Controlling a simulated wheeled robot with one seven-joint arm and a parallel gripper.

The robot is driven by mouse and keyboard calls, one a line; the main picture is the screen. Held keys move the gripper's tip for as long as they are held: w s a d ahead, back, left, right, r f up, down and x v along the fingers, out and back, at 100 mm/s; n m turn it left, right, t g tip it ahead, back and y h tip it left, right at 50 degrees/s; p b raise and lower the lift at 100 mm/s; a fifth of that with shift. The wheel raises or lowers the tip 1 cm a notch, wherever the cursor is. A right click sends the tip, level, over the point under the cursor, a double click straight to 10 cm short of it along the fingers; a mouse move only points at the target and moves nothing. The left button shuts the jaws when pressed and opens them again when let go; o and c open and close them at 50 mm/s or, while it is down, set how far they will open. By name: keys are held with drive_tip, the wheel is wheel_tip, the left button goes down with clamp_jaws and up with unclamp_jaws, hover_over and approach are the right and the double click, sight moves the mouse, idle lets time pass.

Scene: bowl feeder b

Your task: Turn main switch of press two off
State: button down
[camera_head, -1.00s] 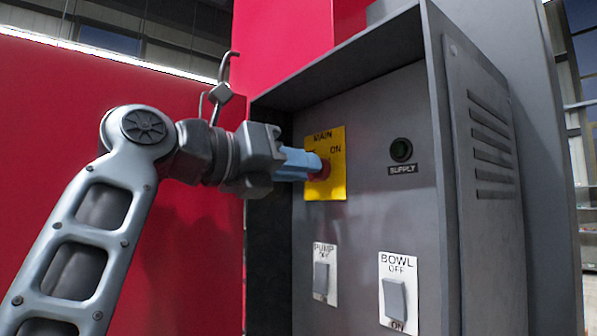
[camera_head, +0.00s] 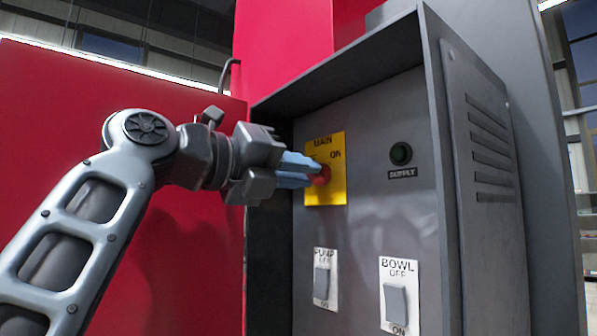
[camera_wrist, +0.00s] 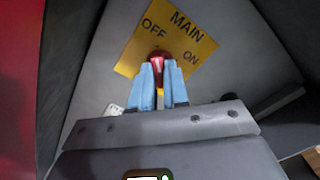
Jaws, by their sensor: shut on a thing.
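The yellow MAIN plate (camera_head: 339,187) is at the upper left of the grey panel, with OFF and ON lettering. It also shows in the wrist view (camera_wrist: 196,46). Its red rotary knob (camera_head: 320,178) sits at the middle of the plate. My gripper (camera_head: 310,171) reaches in from the left, its blue fingers shut on the knob. In the wrist view the knob (camera_wrist: 158,56) shows between and just beyond the fingertips, with a white mark on it. The fingers partly cover the knob, so I cannot tell its exact setting.
A dark green SUPPLY lamp (camera_head: 401,153) is right of the plate. A PUMP rocker switch (camera_head: 321,283) and a BOWL rocker switch (camera_head: 396,302) are below. The cabinet hood and side walls (camera_head: 272,240) frame the recessed panel. A red wall (camera_head: 60,130) stands behind my arm.

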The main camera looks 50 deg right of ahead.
drive_tip(key=c, duration=1.1)
unclamp_jaws()
drive_tip(key=shift+w+a, duration=0.1)
drive_tip(key=a, duration=0.2)
drive_tip(key=w+a, duration=0.1)
drive_tip(key=a, duration=0.2)
drive_tip(key=a+b, duration=0.1)
drive_tip(key=a, duration=0.1)
drive_tip(key=shift+w+a, duration=0.25)
drive_tip(key=shift+s, duration=0.15)
